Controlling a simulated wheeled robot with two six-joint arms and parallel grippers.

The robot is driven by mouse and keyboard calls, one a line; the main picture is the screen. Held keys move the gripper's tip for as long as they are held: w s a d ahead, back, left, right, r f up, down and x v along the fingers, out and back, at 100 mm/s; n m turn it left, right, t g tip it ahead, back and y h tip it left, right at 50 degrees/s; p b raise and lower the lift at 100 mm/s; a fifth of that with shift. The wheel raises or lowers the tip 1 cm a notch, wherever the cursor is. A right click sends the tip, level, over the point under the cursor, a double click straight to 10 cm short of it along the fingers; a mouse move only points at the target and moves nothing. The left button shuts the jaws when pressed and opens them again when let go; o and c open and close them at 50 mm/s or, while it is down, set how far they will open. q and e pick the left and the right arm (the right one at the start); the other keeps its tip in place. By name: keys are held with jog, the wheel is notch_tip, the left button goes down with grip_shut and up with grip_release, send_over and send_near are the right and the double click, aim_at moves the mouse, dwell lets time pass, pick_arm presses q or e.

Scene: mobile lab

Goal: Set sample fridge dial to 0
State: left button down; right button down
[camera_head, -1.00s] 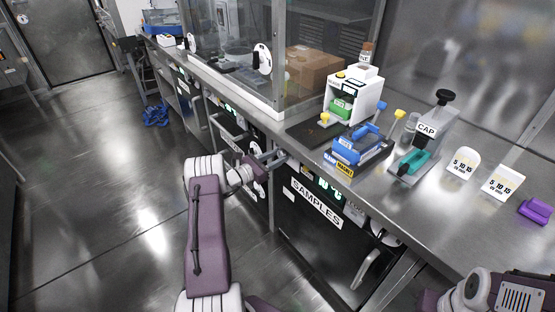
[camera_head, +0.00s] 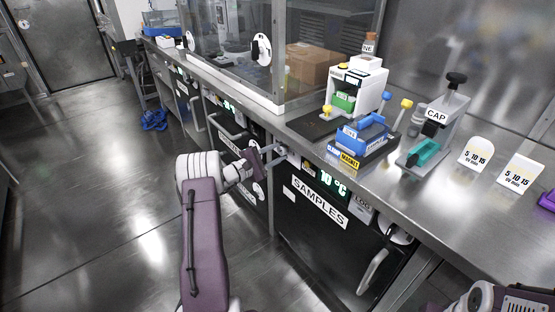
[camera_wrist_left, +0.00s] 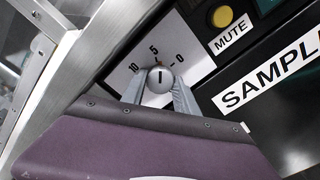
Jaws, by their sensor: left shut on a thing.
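The sample fridge (camera_head: 325,232) is the dark unit under the counter labelled SAMPLES, with a green display (camera_head: 333,184) that appears to read 10 °C. Its dial (camera_wrist_left: 160,79) is a round grey knob on a white plate marked 10, 5 and 0. The knob's dark mark points up, close to the 5 and left of the 0. My left gripper (camera_wrist_left: 160,92) is shut on the knob, a finger on each side. In the head view the left gripper (camera_head: 280,153) is at the fridge panel's left end and covers the dial.
A yellow MUTE button (camera_wrist_left: 222,16) sits right of the dial plate. A second fridge (camera_head: 238,135) with a handle stands left. The counter above holds a blue rack (camera_head: 362,140), a white device (camera_head: 357,85) and a cap press (camera_head: 437,125).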

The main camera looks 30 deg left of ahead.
pick_arm(q)
jog(key=m+b, duration=0.2)
jog(key=b, duration=0.2)
jog(key=m+b, duration=0.3)
jog(key=b, duration=0.1)
jog(key=m+b, duration=0.3)
jog(key=b, duration=0.1)
jog(key=shift+f, duration=0.35)
jog(key=shift+r+m+b, duration=0.25)
jog(key=shift+m+b, duration=0.35)
jog(key=shift+b, duration=0.45)
jog(key=c, duration=0.9)
grip_release()
jog(key=shift+c, duration=0.2)
